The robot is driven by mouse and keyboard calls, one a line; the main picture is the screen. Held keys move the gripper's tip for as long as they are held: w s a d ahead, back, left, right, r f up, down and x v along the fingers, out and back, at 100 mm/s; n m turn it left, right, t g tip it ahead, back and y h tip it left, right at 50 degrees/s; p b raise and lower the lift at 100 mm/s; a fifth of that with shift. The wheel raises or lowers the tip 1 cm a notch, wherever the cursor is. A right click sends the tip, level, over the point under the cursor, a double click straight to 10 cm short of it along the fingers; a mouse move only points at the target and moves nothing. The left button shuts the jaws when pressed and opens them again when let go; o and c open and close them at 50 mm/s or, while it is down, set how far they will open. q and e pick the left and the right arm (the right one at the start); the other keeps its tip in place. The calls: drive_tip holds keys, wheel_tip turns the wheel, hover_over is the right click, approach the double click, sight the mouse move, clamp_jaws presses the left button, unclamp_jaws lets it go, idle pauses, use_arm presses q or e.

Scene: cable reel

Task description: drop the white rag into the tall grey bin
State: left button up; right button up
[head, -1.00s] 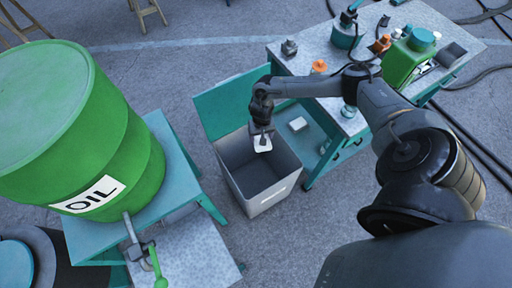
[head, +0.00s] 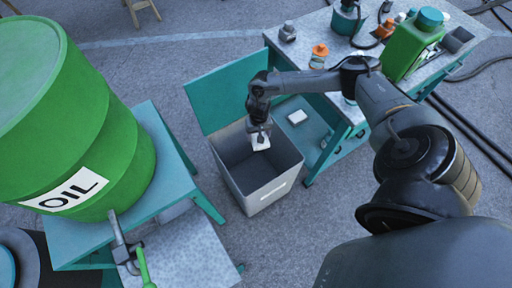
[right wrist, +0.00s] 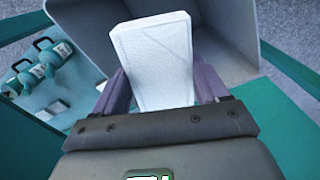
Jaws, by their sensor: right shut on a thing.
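The white rag (head: 260,142) is held in my right gripper (head: 259,132), which is shut on it. In the right wrist view the rag (right wrist: 157,62) sticks out stiff and flat from between the fingers (right wrist: 162,92). The tall grey bin (head: 272,193) stands open on the floor in the middle of the head view. The rag and the gripper appear over the bin's opening, at its far side. The bin's wall (right wrist: 226,35) shows behind the rag in the right wrist view. How high the rag is above the rim is hard to tell. My left gripper is not in view.
A green oil drum (head: 110,150) stands on a teal stand at left. A workbench (head: 300,50) with bottles and tools is at right, with a pale block (head: 297,117) on its lower shelf. A teal panel (head: 222,95) rises behind the bin.

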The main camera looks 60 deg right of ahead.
drive_tip(key=o, duration=1)
drive_tip(key=shift+c, duration=0.2)
drive_tip(key=shift+r, duration=0.5)
wheel_tip(320, 180, up, 10)
drive_tip(key=p, duration=0.3)
drive_tip(key=shift+f, duration=0.1)
